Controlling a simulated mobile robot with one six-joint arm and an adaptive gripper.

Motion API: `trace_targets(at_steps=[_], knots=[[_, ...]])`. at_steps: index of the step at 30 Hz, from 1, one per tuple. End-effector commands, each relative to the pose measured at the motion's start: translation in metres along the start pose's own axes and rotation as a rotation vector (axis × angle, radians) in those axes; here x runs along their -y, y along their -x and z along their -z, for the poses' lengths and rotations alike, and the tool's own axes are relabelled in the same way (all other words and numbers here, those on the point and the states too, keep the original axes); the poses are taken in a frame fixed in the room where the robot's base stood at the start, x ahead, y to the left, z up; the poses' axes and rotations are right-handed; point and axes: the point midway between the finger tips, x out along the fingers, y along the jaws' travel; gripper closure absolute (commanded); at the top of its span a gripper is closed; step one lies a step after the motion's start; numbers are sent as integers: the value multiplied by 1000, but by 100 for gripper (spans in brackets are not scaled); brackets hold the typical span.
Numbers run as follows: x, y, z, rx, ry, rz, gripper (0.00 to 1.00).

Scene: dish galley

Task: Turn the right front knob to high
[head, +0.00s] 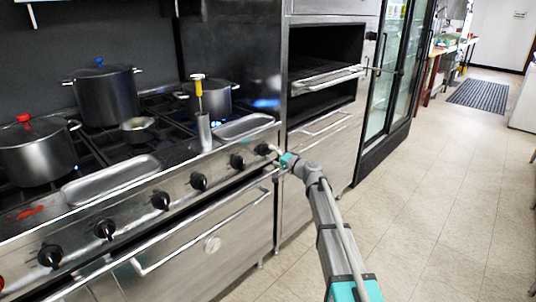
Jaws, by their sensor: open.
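The range (180,180) fills the left of the head view, with a row of black knobs along its steel front panel. The right front knob (262,149) is the last one at the right end of the row. My gripper (273,149) is at this knob, at the end of my arm reaching up from the lower right. Its fingers are small in the picture; I cannot tell whether they touch the knob or stand around it. The knob's pointer and setting are too small to read.
A blue flame (266,103) shows at the right rear of the range. Pots (107,97), a pan (215,98) and trays (110,180) stand on top. An oven handle (205,232) juts out below the knobs. The tiled floor (430,210) at right is clear.

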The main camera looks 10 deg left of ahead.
Motion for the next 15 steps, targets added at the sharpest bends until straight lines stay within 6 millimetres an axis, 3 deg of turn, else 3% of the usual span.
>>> trace_targets(at_steps=[9,15], knots=[[0,54,-1,-1,0,0,0],[0,75,0,-1,0,0,0]])
